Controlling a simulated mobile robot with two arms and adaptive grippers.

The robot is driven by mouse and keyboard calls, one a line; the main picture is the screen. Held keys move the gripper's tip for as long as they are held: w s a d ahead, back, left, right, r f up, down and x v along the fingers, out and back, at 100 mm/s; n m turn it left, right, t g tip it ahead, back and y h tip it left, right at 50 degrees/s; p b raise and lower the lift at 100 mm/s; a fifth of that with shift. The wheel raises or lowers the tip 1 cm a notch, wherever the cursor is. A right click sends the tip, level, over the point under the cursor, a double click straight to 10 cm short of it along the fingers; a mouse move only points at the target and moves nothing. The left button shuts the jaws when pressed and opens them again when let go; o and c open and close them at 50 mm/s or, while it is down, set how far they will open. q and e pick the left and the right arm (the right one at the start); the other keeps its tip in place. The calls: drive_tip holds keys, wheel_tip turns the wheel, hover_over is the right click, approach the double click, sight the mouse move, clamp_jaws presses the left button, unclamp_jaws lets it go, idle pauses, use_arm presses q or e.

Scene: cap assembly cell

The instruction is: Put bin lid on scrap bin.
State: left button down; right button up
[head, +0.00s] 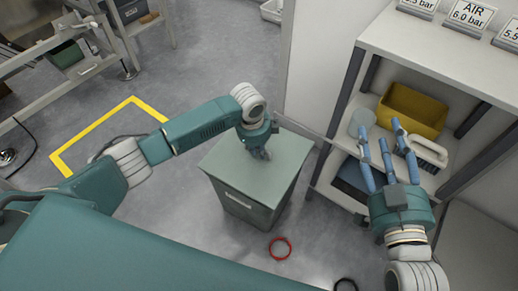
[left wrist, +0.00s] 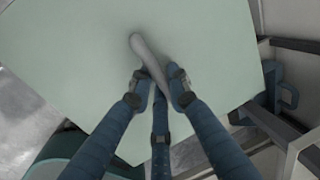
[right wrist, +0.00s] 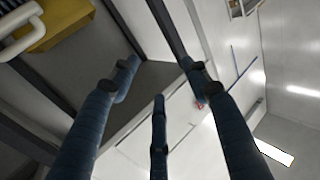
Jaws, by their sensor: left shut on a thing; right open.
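The bin lid (head: 288,158) is a flat pale green square panel. It lies level over the top of the green scrap bin (head: 245,207), its edges roughly in line with the bin's walls; I cannot tell if a small gap is left between them. My left gripper (head: 262,153) is above the lid's middle, shut on its grey bar handle (left wrist: 148,55); the lid fills much of the left wrist view (left wrist: 75,60). The bin's inside is hidden. My right gripper (head: 385,146) is open and empty, in front of the shelf at right; its fingers show spread in the right wrist view (right wrist: 160,85).
A shelf unit (head: 425,52) at right holds a yellow bin (head: 411,108) and a white-handled item (head: 429,152). A red ring (head: 280,248) and a black ring (head: 346,285) lie on the floor. Yellow tape (head: 100,127) marks clear floor at left.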

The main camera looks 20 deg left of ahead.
drive_tip(key=shift+s+d+f+g, duration=0.1)
drive_tip(key=shift+f+g, duration=0.15)
drive_tip(key=shift+f, duration=0.3)
drive_tip(key=shift+s+d+f+g, duration=0.1)
drive_tip(key=shift+f+g, duration=0.15)
drive_tip(key=shift+f, duration=0.25)
use_arm(q)
drive_tip(key=shift+f, duration=0.1)
drive_tip(key=shift+f, duration=0.35)
use_arm(e)
drive_tip(key=shift+w+r, duration=0.15)
drive_tip(key=shift+r, duration=0.05)
use_arm(q)
drive_tip(key=shift+f, duration=0.1)
drive_tip(key=c, duration=1.6)
unclamp_jaws()
drive_tip(key=shift+o, duration=0.2)
use_arm(e)
drive_tip(key=shift+f, duration=0.1)
drive_tip(key=shift+f, duration=0.2)
